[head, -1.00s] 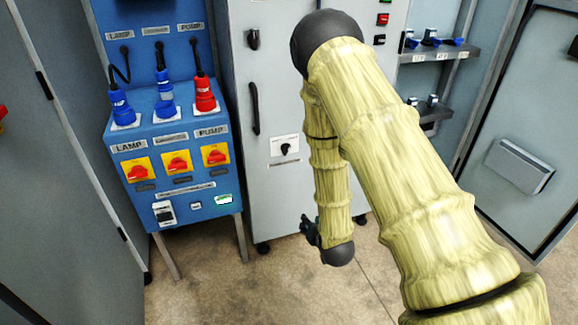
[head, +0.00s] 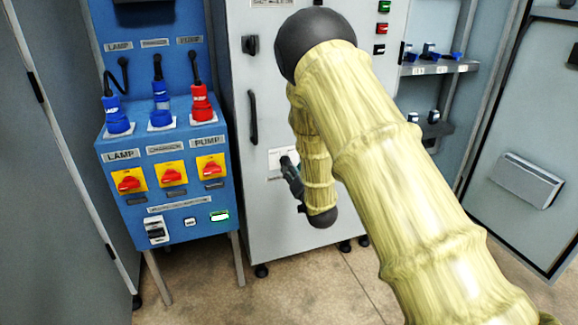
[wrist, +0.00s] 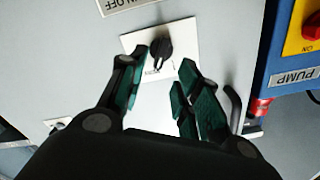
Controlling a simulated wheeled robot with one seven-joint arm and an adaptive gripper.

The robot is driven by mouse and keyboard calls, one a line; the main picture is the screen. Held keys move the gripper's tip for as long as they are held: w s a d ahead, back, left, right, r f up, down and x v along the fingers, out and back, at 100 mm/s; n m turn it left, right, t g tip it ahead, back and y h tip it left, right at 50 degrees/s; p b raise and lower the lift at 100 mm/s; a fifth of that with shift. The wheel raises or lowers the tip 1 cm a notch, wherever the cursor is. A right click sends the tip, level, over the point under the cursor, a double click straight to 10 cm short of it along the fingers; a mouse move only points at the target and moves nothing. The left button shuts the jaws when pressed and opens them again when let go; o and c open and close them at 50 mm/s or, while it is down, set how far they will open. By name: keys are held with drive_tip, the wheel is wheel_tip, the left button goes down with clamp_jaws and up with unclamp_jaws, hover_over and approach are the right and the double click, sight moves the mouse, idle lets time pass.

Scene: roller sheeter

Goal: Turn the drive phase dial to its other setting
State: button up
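The dial is a small black knob (wrist: 160,50) on a white plate (wrist: 185,40) on the grey cabinet front. In the head view the plate (head: 277,163) shows, but the knob is mostly hidden by my gripper (head: 290,168). In the wrist view my gripper (wrist: 163,60) is open and empty, with one finger on each side of the knob in the picture. I cannot tell whether the fingertips reach around it or stop short. The knob's pointer points roughly down in the wrist view. The lettering on the plate is too small to read.
The blue panel (head: 118,185) with red switches (head: 172,175) and plugs stands left of the cabinet. A black door handle (head: 253,118) is on the cabinet, up and left of the plate. Shelves (head: 440,68) are at right. Floor in front is clear.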

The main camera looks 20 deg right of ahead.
drive_tip(key=shift+w+a, duration=0.1)
drive_tip(key=shift+w, duration=2.4)
clamp_jaws()
